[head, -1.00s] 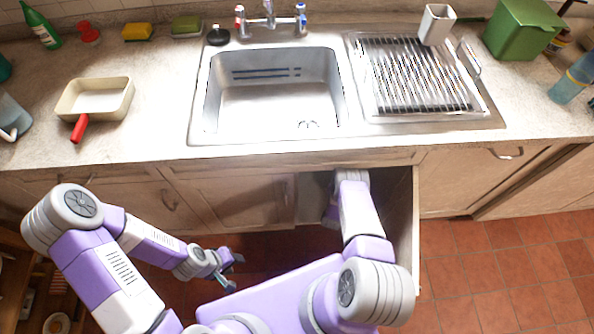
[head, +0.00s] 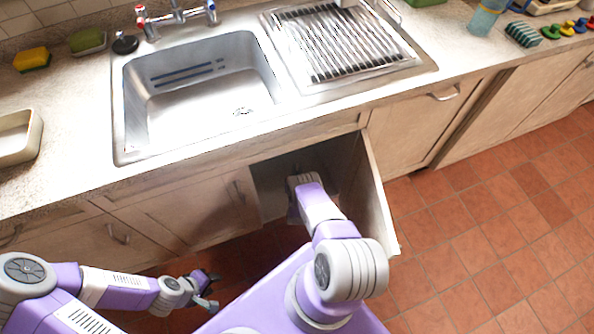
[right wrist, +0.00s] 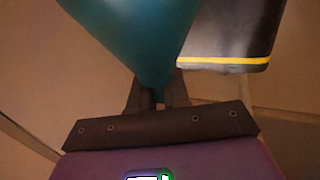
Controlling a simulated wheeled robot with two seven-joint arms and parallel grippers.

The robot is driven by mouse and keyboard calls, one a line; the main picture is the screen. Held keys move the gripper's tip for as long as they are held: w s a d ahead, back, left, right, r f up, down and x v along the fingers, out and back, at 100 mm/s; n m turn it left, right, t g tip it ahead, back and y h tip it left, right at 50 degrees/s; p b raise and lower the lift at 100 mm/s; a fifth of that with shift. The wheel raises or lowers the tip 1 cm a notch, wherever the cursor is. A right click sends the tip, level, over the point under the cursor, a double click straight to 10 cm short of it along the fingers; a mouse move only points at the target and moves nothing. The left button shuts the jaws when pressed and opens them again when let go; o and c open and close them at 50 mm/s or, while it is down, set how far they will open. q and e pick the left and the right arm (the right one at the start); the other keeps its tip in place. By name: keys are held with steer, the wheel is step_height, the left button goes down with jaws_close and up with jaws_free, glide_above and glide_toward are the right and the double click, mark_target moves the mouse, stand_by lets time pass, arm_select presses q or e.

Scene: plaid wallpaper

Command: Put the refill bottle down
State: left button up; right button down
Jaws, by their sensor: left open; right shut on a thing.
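A teal object, which looks like the refill bottle (right wrist: 135,40), fills the upper left of the right wrist view. Its narrow end sits between the fingers of my right gripper (right wrist: 158,98), which is shut on it. In the head view my right arm reaches into the open cupboard (head: 268,185) under the sink. The right gripper and the bottle are hidden there. What lies under the bottle cannot be seen. My left gripper (head: 208,291) is open and empty, low in front of the cupboards.
A dark item with a yellow band (right wrist: 225,40) stands just right of the bottle in the right wrist view. The open cupboard door (head: 372,195) is right of my right arm. The sink (head: 200,90) is above. The tiled floor (head: 490,240) at right is clear.

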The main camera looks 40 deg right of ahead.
steer(key=shift+r, duration=0.15)
steer(key=c, duration=1.1)
jaws_free()
steer(key=shift+f, duration=0.2)
steer(key=shift+r, duration=0.1)
steer(key=shift+r, duration=0.1)
steer(key=p+v, duration=0.2)
steer(key=v, duration=1)
steer(key=shift+p, duration=0.35)
